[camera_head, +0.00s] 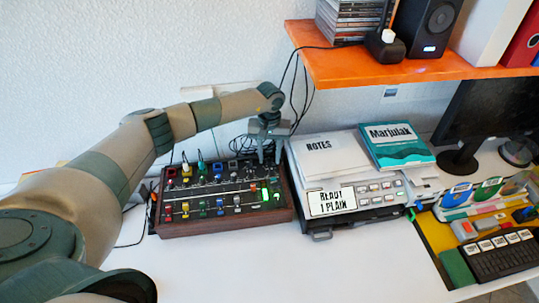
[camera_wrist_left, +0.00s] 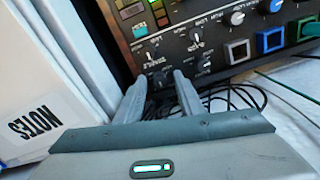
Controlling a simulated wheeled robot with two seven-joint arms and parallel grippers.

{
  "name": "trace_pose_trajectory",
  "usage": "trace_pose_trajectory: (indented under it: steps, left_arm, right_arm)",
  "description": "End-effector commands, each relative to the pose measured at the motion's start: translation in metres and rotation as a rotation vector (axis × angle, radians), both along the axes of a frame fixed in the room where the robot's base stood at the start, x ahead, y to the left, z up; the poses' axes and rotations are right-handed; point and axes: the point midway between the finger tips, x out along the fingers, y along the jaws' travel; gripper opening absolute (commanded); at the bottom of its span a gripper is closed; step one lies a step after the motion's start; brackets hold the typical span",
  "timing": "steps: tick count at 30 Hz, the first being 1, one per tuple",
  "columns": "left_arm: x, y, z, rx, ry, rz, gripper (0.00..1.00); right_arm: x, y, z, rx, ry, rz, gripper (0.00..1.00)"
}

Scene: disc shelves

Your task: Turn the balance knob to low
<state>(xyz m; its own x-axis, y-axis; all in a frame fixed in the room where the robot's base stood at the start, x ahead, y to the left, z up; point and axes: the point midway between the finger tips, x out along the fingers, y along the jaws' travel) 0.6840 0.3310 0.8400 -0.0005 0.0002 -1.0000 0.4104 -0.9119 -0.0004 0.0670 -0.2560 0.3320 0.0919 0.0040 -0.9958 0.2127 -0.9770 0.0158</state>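The control panel (camera_head: 226,228) is a wooden-sided box with a dark face full of knobs, sliders and lit buttons. My left gripper (camera_head: 267,160) is over its far right corner, fingers pointing down. In the left wrist view the two fingertips (camera_wrist_left: 158,82) are apart, at the panel's edge, beside a small dark knob with a pale pointer (camera_wrist_left: 151,62). Another such knob (camera_wrist_left: 195,44) sits to the right. The lettering around them is inverted and too small to read surely, so I cannot tell which is balance. Whether the fingers touch a knob is unclear. My right gripper is out of view.
A grey device (camera_head: 345,200) with papers and a teal book (camera_head: 397,146) stands close on the right. Black cables (camera_wrist_left: 235,97) lie behind the panel. An orange shelf (camera_head: 400,68) hangs above right. The white table in front (camera_head: 300,270) is clear.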

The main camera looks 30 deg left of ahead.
Motion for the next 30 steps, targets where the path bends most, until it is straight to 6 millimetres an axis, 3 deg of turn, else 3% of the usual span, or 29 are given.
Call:
trace_pose_trajectory:
  steps: [1,5,17,30]
  left_arm:
    - [0.000,0.000,0.000,0.000,0.000,0.000,0.30]
    - [0.000,0.000,0.000,0.000,0.000,0.000,0.00]
    - [0.000,0.000,-0.001,0.000,0.000,0.031,0.00]
    - [0.001,0.000,-0.003,0.000,-0.002,0.283,0.00]
  right_arm:
    - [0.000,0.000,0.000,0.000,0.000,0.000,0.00]
    - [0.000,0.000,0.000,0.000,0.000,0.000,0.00]
    - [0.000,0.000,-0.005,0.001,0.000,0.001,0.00]
    - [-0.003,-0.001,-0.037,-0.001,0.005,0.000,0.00]
